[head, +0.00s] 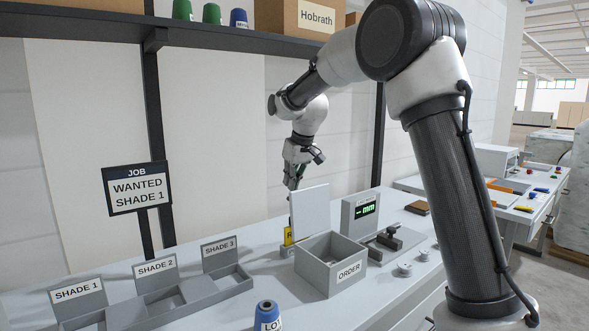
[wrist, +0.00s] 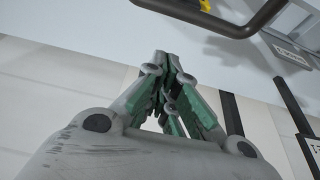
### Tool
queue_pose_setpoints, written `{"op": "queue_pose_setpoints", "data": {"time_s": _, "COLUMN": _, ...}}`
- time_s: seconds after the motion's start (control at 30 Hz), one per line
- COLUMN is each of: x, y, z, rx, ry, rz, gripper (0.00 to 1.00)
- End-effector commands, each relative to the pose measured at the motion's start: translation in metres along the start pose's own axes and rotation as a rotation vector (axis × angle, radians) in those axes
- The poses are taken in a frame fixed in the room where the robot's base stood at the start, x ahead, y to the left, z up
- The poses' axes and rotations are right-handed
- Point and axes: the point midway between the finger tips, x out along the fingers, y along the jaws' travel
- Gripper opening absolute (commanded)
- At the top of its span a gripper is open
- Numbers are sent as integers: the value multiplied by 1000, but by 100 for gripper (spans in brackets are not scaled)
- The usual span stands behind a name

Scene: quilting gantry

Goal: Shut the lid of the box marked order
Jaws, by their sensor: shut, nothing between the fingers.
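The grey box marked ORDER (head: 331,272) stands on the bench in the head view, and its inside looks empty. Its pale lid (head: 311,212) stands upright, open, at the back left side of the box. My gripper (head: 293,197) points down just left of the lid, close to its upper left edge; I cannot tell whether they touch. The gripper's fingers are closed together and hold nothing. The wrist view shows the green-padded fingers (wrist: 172,62) drawn together at the tips. The box cannot be made out for certain in the wrist view.
A display reading mm (head: 361,215) is at the right. Compartments marked SHADE 1 (head: 78,291), SHADE 2 and SHADE 3 lie left. A blue cone (head: 267,314) is in front. A shelf (head: 200,30) runs overhead.

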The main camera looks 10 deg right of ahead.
Motion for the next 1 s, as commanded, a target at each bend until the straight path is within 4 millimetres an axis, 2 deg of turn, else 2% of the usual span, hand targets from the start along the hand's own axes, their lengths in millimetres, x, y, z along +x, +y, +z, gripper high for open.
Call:
{"op": "queue_pose_setpoints", "data": {"time_s": 0.1, "x": 25, "y": 0, "z": 0, "rx": 0, "ry": -2, "rz": 0, "gripper": 0}}
{"op": "queue_pose_setpoints", "data": {"time_s": 0.2, "x": 8, "y": 0, "z": 14, "rx": 0, "ry": 3, "rz": 1, "gripper": 0}}
{"op": "queue_pose_setpoints", "data": {"time_s": 0.4, "x": -3, "y": 0, "z": 28, "rx": 1, "ry": 2, "rz": 0, "gripper": 0}}
{"op": "queue_pose_setpoints", "data": {"time_s": 1.0, "x": -6, "y": 3, "z": 28, "rx": 2, "ry": 24, "rz": 0, "gripper": 0}}
